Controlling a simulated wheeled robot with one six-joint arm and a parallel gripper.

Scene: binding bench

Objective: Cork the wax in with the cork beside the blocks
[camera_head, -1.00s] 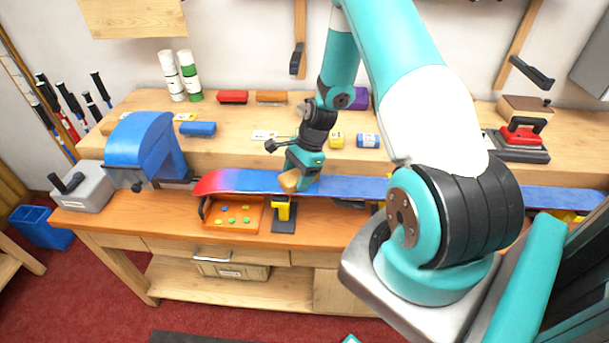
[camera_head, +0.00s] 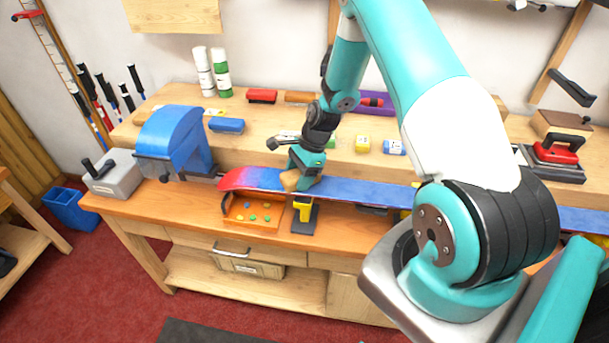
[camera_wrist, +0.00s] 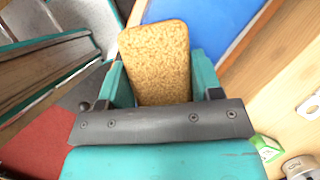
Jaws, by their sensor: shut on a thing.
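My gripper (camera_head: 293,172) is shut on a tan cork block (camera_head: 289,181), which fills the space between the jaws in the wrist view (camera_wrist: 157,62). A long ski (camera_head: 365,192), red at its tip and blue along the rest, lies along the bench. The cork is at the ski's top face near the red-to-blue part; I cannot tell whether it touches. Small wax blocks lie on the raised shelf behind: a yellow one (camera_head: 362,143), a blue-and-white one (camera_head: 394,147) and a green one (camera_head: 331,142) partly hidden by my arm.
A blue vise-like machine (camera_head: 175,140) stands left of the ski tip. An orange tray (camera_head: 240,219) with small coloured pieces sits in front of the ski, beside a yellow-topped support (camera_head: 304,210). My arm hides part of the bench.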

